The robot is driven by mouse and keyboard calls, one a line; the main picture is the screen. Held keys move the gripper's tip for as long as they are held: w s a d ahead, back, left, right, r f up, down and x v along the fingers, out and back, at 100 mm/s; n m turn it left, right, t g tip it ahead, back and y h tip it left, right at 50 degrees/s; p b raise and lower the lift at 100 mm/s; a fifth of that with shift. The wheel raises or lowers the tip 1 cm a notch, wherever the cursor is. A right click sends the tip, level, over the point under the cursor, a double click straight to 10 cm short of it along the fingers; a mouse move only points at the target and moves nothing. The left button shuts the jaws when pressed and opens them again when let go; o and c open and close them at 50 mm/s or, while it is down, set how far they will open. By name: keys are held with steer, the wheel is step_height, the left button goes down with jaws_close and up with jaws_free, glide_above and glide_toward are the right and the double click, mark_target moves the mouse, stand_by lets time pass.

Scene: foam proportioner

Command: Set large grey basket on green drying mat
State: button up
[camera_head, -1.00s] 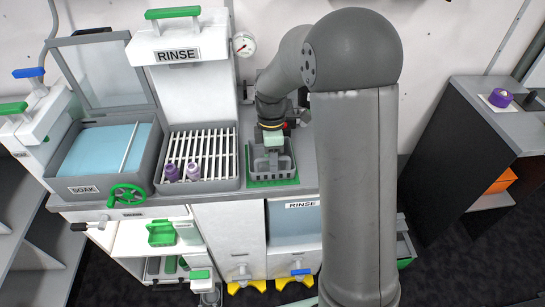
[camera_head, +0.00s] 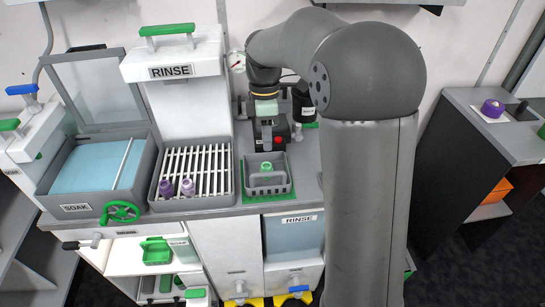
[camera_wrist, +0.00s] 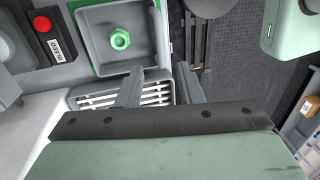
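The large grey basket (camera_head: 251,180) sits on the green drying mat (camera_head: 268,198) on the counter, with mat showing around its edges. A green nut-like part (camera_head: 266,168) lies inside the basket. In the wrist view the basket (camera_wrist: 146,45) is at top centre with the green part (camera_wrist: 120,39) in it, and the mat (camera_wrist: 86,60) shows along its left side. My gripper (camera_head: 267,140) is behind and above the basket, apart from it. The wrist view shows its two fingers (camera_wrist: 162,87) spread with nothing between them.
A red-button box (camera_head: 279,141) and a black bottle (camera_head: 303,104) stand behind the basket. Left is the rinse rack (camera_head: 195,170) holding two purple parts (camera_head: 178,187), then the soak basin (camera_head: 92,165). Bare counter (camera_head: 308,160) lies right of the basket.

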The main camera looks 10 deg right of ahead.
steer(key=s+f+m+t, duration=0.1)
steer(key=s+f+m, duration=0.1)
steer(key=s+m, duration=0.6)
steer(key=s+d+f+m+t, duration=0.1)
steer(key=s+m, duration=0.7)
steer(key=s, duration=0.8)
steer(key=shift+s+d+f+t, duration=0.3)
steer(key=shift+s+f+t, duration=0.1)
steer(key=shift+f, duration=0.45)
